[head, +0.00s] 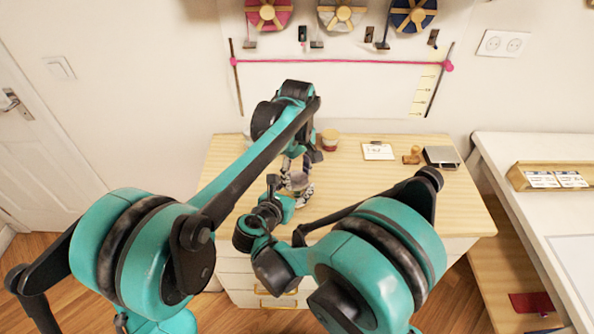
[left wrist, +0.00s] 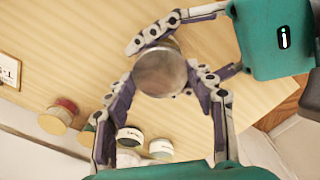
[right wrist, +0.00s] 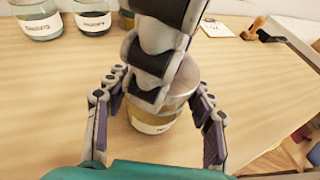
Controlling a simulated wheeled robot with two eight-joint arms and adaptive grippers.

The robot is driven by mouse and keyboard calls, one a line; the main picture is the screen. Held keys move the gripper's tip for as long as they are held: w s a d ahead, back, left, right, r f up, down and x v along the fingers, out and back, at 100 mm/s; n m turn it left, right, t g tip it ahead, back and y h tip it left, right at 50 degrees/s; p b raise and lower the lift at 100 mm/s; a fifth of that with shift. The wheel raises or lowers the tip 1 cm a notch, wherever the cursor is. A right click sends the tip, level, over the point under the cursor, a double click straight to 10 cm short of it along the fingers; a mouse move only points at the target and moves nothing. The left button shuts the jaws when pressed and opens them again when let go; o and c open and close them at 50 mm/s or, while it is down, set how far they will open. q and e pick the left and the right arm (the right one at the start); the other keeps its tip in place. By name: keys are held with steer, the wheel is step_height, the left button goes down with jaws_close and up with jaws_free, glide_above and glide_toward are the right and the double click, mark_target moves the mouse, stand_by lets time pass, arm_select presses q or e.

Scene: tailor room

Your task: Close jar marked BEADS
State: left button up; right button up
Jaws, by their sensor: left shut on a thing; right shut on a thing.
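A round glass jar with a greyish lid stands on the wooden dresser top. Its lid (left wrist: 160,73) fills the middle of the left wrist view, and its labelled body (right wrist: 152,122) shows in the right wrist view; the label is not readable. My left gripper (left wrist: 163,88) reaches down from above, its fingers on both sides of the lid. It also shows in the head view (head: 297,165). My right gripper (right wrist: 157,112) is shut around the jar's body from the side. The lid sits at the jar's mouth; I cannot tell how tightly. The fingers hide much of the jar.
Other labelled jars (right wrist: 37,18) (right wrist: 92,14) stand behind. A spool (head: 330,141) stands at the dresser's back. A small card (head: 378,151), a wooden stamp (head: 412,155) and a flat metal-topped object (head: 441,157) lie at back right. The dresser's right side is mostly clear.

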arm_select(q)
steer(key=shift+f, duration=0.8)
steer(key=shift+c, duration=0.2)
steer(key=o, duration=0.7)
steer(key=shift+o, duration=0.2)
steer(key=shift+r, duration=0.1)
steer(key=shift+r, duration=2.25)
steer(key=shift+c, duration=0.3)
